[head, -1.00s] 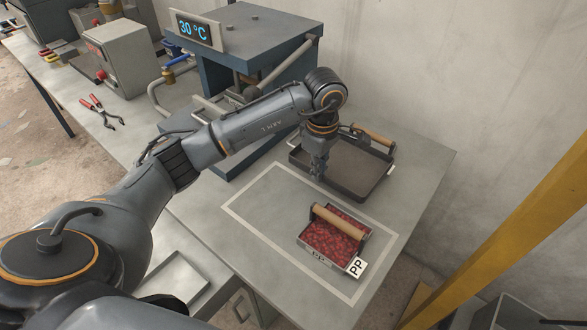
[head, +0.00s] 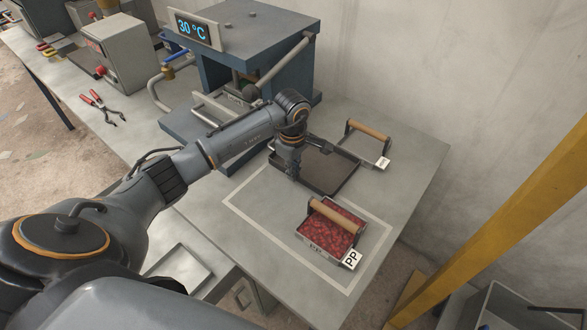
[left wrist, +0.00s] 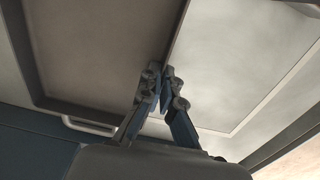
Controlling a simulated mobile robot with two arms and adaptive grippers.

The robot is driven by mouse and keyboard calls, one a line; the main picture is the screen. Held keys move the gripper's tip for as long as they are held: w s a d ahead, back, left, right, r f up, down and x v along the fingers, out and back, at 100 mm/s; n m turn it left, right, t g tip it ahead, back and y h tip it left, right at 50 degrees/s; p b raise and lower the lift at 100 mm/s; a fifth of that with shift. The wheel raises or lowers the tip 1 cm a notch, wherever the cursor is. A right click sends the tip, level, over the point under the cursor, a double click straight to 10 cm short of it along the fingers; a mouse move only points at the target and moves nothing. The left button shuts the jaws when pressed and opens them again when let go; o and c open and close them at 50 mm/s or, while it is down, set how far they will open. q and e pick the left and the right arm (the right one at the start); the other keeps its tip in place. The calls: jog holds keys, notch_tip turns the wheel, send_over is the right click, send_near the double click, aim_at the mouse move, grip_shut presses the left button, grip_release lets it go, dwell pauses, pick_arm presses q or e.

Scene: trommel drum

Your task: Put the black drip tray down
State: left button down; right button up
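The black drip tray (head: 330,174) is a shallow dark rectangular pan on the right side of the grey table, in front of the press. In the left wrist view, the tray (left wrist: 95,50) fills the upper left. My left gripper (head: 292,174) is at the tray's left near side. In the left wrist view, the gripper's fingers (left wrist: 161,76) are closed on the tray's rim. Whether the tray's underside touches the table cannot be told. My right gripper is not in view.
A wooden-handled tray of red pellets (head: 325,236) labelled PP stands inside the pale outlined rectangle. Another wooden-handled, labelled tray (head: 368,142) stands just behind the drip tray. The blue press (head: 255,45) is at the back. Red-handled pliers (head: 103,107) lie at left.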

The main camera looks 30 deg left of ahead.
pick_arm(q)
jog(key=shift+f, duration=0.1)
jog(key=c, duration=1.5)
grip_release()
